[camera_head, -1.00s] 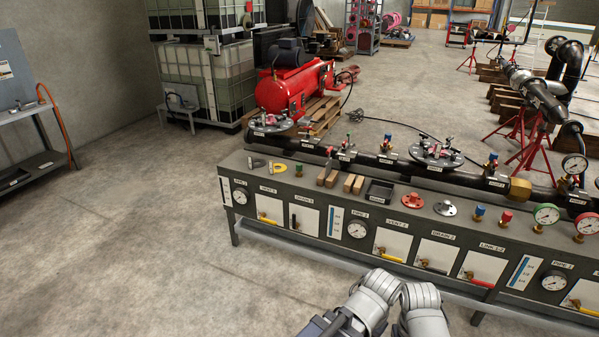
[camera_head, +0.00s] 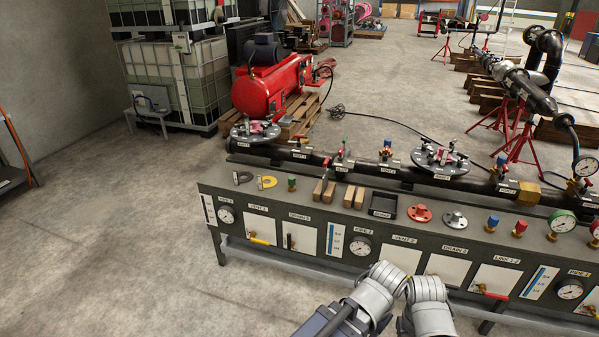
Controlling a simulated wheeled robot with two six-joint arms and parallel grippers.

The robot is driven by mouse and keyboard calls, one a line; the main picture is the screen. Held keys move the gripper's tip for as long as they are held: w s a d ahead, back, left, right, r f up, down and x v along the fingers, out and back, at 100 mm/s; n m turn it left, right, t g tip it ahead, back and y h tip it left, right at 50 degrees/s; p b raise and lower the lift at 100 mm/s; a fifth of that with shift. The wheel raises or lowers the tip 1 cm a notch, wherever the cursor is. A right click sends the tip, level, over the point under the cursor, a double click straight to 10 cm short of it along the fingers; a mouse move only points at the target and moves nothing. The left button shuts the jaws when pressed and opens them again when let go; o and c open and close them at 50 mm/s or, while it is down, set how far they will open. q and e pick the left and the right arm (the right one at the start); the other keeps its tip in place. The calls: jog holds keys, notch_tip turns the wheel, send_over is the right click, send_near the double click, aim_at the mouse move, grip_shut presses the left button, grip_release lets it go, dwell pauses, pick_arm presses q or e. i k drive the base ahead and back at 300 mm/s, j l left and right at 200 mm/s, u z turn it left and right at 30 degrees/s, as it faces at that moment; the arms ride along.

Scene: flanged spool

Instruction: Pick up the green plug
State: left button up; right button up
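A small green plug (camera_head: 291,183) stands on the grey bench top, left of the wooden blocks and right of a yellow ring-shaped part. It is small in the head view, and nothing covers it. Grey segments of my two arms show at the bottom centre, in front of the bench and well to the right of the plug. No gripper fingers can be made out on either arm.
The bench (camera_head: 212,187) carries wooden blocks (camera_head: 323,191), a black tray (camera_head: 383,206), a red flange (camera_head: 419,213) and a grey flange (camera_head: 455,220). A black pipe (camera_head: 365,168) runs behind. The floor (camera_head: 110,260) left of the bench is clear.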

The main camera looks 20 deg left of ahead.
aim_at(291, 181)
jog(key=i+j+z, duration=0.15)
jog(key=j, duration=0.4)
jog(key=i+j+z, duration=0.1)
jog(key=i+j, duration=0.2)
jog(key=j, duration=0.25)
jog(key=i+j+z, duration=0.15)
jog(key=j, duration=0.4)
jog(key=i+j+z, duration=0.1)
jog(key=j, duration=0.5)
jog(key=i+j+z, duration=0.15)
jog(key=j, duration=0.45)
jog(key=i+j+z, duration=0.1)
jog(key=j, duration=0.55)
jog(key=i+j+z, duration=0.15)
jog(key=j, duration=0.45)
